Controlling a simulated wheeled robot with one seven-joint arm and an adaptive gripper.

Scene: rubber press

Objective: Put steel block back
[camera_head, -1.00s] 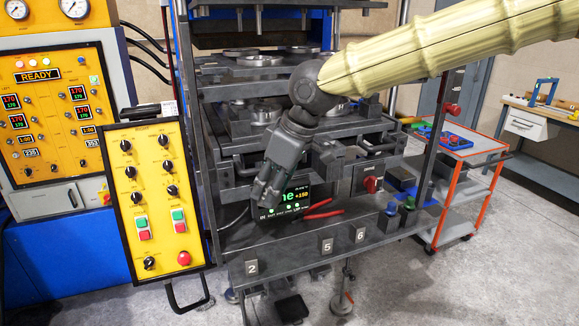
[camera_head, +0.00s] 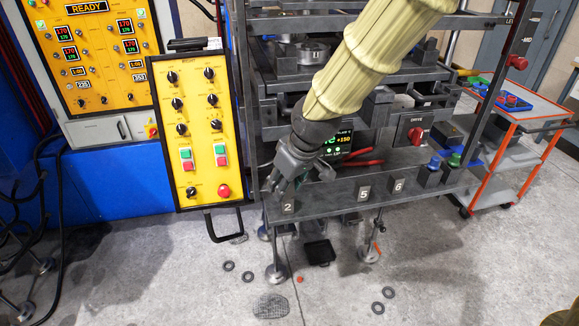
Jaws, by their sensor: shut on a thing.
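My gripper (camera_head: 279,186) is at the left end of the press's front shelf (camera_head: 330,198), just above and behind the tag marked 2 (camera_head: 288,208). Its fingers point down and left and are shut on a small dark grey piece, seemingly the steel block. The fingers hide most of it, so its shape and its exact gap to the shelf cannot be told. Tags 5 (camera_head: 364,193) and 6 (camera_head: 398,186) sit farther right on the shelf edge.
A black display (camera_head: 338,144) and red-handled pliers (camera_head: 360,161) lie behind my gripper. Dark blocks with a blue knob (camera_head: 434,162) and a green knob (camera_head: 454,160) stand at the shelf's right. The yellow control panel (camera_head: 197,130) stands close left.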

